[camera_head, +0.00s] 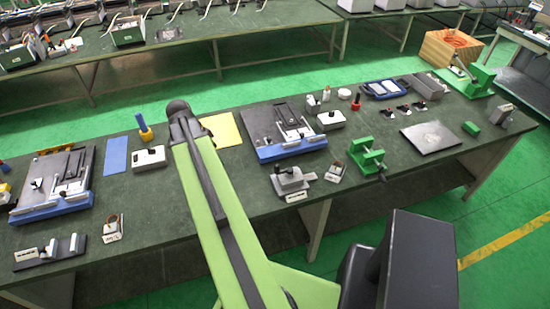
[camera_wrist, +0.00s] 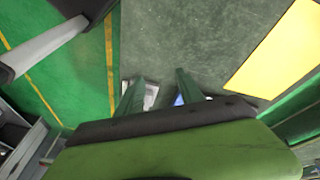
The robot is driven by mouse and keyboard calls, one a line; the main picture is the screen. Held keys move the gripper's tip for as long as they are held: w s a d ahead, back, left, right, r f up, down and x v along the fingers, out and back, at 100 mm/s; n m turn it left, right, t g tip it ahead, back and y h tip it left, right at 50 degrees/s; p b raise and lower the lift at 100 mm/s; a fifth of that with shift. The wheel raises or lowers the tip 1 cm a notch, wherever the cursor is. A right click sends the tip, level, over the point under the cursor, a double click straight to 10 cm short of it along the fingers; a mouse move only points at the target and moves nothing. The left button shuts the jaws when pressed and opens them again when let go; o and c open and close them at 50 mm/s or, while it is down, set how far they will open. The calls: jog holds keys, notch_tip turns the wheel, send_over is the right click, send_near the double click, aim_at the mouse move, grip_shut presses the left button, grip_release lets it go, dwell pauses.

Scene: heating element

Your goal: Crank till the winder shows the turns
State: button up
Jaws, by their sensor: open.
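A green bench machine (camera_head: 480,82) with a lever or crank arm stands at the far right end of the table; it may be the winder. A smaller green vise-like device (camera_head: 368,155) with a dark handle sits at the front edge, right of the middle. No turns reading is legible on either. My gripper (camera_wrist: 160,90) is open in the wrist view, two green fingers apart over the dark tabletop, with no object held. In the head view my arm hides it. Neither green device is recognisable in the wrist view.
A yellow sheet (camera_head: 222,130) lies behind my arm and also shows in the wrist view (camera_wrist: 278,50). Blue-edged fixtures (camera_head: 292,147) stand on both sides of the arm. A wooden box (camera_head: 450,48) with orange contents is at the back right.

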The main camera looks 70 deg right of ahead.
aim_at(277, 167)
jog(key=s+d+r+m+g+p, duration=0.1)
jog(key=s+d+r+m, duration=0.1)
jog(key=s+d+m, duration=0.4)
jog(key=s+d+r+m+g+p, duration=0.1)
jog(key=s+d+r+m, duration=0.2)
jog(key=s, duration=0.5)
jog(key=shift+n, duration=0.6)
jog(key=b+x, duration=0.5)
jog(key=x, duration=0.1)
jog(key=w+b+x, duration=0.1)
jog(key=b+x, duration=0.4)
jog(key=x, duration=0.1)
jog(key=b+x, duration=0.6)
jog(key=shift+w+d+f, duration=0.15)
jog(key=shift+d+f, duration=0.05)
jog(key=shift+d, duration=0.05)
grip_shut()
jog(key=shift+t, duration=0.3)
